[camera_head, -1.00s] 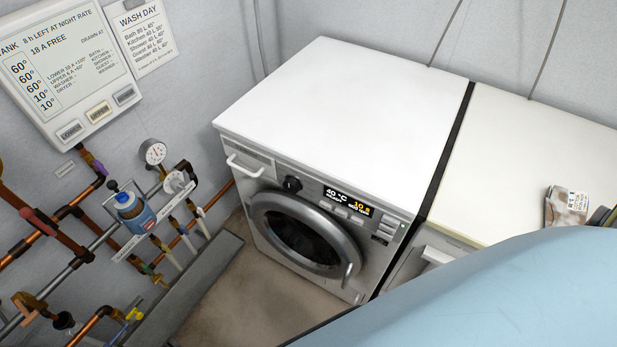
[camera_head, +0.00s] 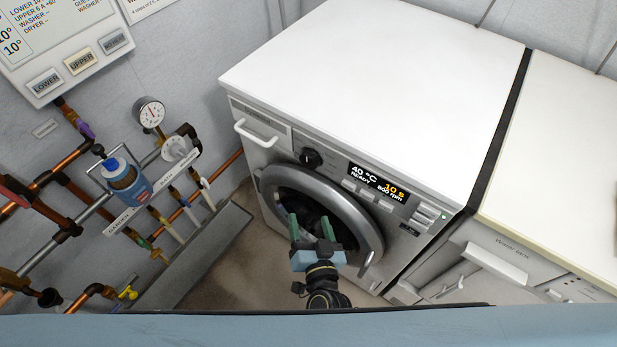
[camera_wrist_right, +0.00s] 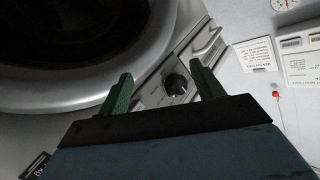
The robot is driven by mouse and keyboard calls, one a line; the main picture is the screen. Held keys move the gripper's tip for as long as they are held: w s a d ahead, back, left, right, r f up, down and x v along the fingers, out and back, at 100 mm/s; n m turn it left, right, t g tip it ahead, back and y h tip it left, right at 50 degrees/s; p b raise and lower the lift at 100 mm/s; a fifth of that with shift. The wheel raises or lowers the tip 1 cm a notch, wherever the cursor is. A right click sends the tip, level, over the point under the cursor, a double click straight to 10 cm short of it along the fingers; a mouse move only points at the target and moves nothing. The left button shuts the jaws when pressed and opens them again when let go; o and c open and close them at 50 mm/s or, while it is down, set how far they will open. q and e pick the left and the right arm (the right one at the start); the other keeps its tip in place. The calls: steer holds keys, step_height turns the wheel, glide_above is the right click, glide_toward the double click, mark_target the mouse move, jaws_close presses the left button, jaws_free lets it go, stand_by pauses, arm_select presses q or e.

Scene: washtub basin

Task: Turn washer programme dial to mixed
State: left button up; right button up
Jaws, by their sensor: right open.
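The washer (camera_head: 365,60) stands in the middle of the head view, with a white top and a round grey door (camera_head: 350,212). Its black programme dial (camera_head: 311,158) is on the front panel, left of the lit display (camera_head: 378,183). The display reads 40 °C, ready, 10 s and 800 rpm. My right gripper (camera_head: 311,226) is open and empty in front of the door, below the dial. In the right wrist view the dial (camera_wrist_right: 175,84) shows between the two green fingers (camera_wrist_right: 158,88), beyond their tips; they look apart from it. My left gripper is out of view.
A dryer-like white machine (camera_head: 560,150) stands right of the washer. Pipes, a gauge (camera_head: 150,112) and a blue bottle (camera_head: 124,180) are on the left wall. The detergent drawer handle (camera_head: 253,134) juts out left of the dial. A blue surface crosses the bottom edge.

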mark_target(308, 163)
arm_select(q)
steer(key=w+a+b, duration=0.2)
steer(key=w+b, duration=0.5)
arm_select(e)
steer(key=a+r+m+g+h, duration=0.1)
steer(key=a+r+m+h, duration=0.3)
steer(key=r+m+h, duration=0.55)
steer(key=w+d+b, duration=0.1)
steer(key=w, duration=0.2)
steer(key=w+d+m+y+b, duration=0.1)
steer(key=w, duration=0.2)
steer(key=w+d+f+m+y+b, duration=0.1)
steer(key=w, duration=0.2)
steer(key=shift+w, duration=0.4)
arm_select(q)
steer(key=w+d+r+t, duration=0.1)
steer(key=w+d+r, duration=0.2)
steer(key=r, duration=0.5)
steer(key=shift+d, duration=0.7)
arm_select(e)
steer(key=shift+w+d+f, duration=0.1)
steer(key=shift+w+d, duration=0.1)
steer(key=shift+w, duration=0.5)
steer(key=c, duration=1)
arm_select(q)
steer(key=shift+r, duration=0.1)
arm_select(e)
steer(key=shift+m, duration=0.25)
